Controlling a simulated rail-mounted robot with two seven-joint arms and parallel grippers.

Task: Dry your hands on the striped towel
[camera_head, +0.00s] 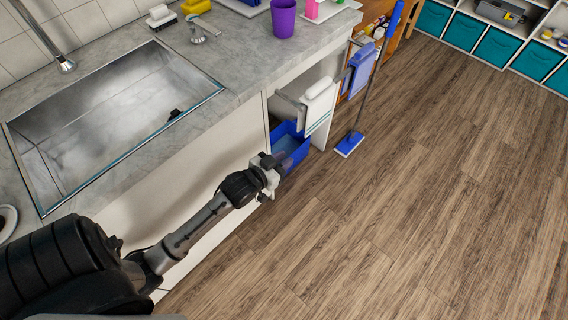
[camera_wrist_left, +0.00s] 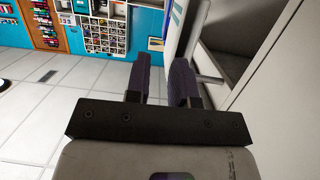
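A white towel with thin stripes near its lower edge (camera_head: 319,108) hangs from a rail at the front of the counter, right of the sink. A blue towel (camera_head: 361,68) hangs beside it, farther right. My left gripper (camera_head: 276,168) is low in front of the cabinet, below and left of the striped towel and apart from it. In the left wrist view its two fingers (camera_wrist_left: 160,82) stand apart with nothing between them. A white and blue edge, perhaps the striped towel (camera_wrist_left: 176,22), shows just beyond the fingers. My right gripper is in neither view.
A blue bin (camera_head: 291,146) stands under the counter, close to my left gripper. A blue mop (camera_head: 350,143) stands on the floor to the right. The sink (camera_head: 110,120) is at upper left, with a purple cup (camera_head: 283,18) on the counter. The wooden floor (camera_head: 430,200) is clear.

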